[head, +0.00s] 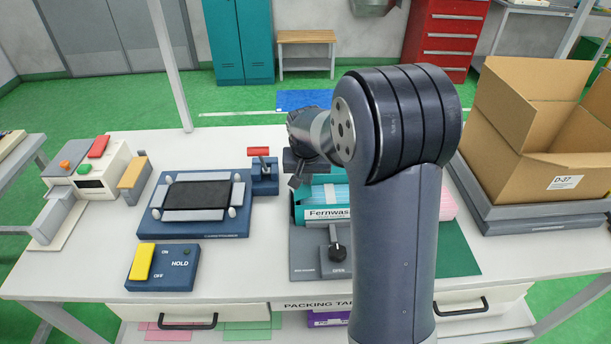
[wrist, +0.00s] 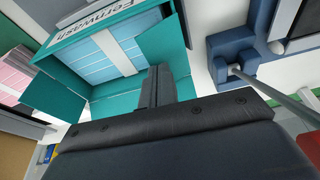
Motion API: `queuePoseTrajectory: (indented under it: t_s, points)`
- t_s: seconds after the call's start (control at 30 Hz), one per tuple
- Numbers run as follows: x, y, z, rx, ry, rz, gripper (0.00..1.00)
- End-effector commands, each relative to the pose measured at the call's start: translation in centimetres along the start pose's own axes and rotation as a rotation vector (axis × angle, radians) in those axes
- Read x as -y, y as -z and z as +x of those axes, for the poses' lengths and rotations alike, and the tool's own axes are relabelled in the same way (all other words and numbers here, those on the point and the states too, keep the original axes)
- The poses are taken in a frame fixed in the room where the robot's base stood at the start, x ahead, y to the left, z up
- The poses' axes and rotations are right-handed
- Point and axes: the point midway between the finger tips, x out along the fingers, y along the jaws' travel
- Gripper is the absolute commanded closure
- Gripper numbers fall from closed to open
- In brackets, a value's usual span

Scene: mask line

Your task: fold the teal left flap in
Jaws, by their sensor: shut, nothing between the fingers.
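The teal box (head: 299,213) marked "Fernwash" stands at the middle of the table, partly hidden behind my arm. In the wrist view the open teal box (wrist: 95,35) appears turned around, with light blue packs and a white band inside. Its left flap (wrist: 166,42) stands out on the right of the wrist view, not folded over the packs. Another teal flap (wrist: 52,95) is open on the opposite side. My gripper (wrist: 160,84) is shut and empty, with its fingers close by the left flap's lower end. I cannot tell whether they touch it.
A blue fixture (head: 234,222) with a dark pad and a red-handled clamp (head: 264,175) stand left of the box. An open carton (head: 530,170) stands right.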

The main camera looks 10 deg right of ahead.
Motion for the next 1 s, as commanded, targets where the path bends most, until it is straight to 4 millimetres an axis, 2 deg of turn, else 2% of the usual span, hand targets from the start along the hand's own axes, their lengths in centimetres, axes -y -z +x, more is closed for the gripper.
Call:
queuePoseTrajectory:
  t_s: [0.2, 1.0]
  points:
    - [-0.8, -0.1, 0.6, 0.005, 0.111, 0.040, 1.00]
    - [-1.8, -0.4, 1.6, 0.005, 0.104, 0.032, 1.00]
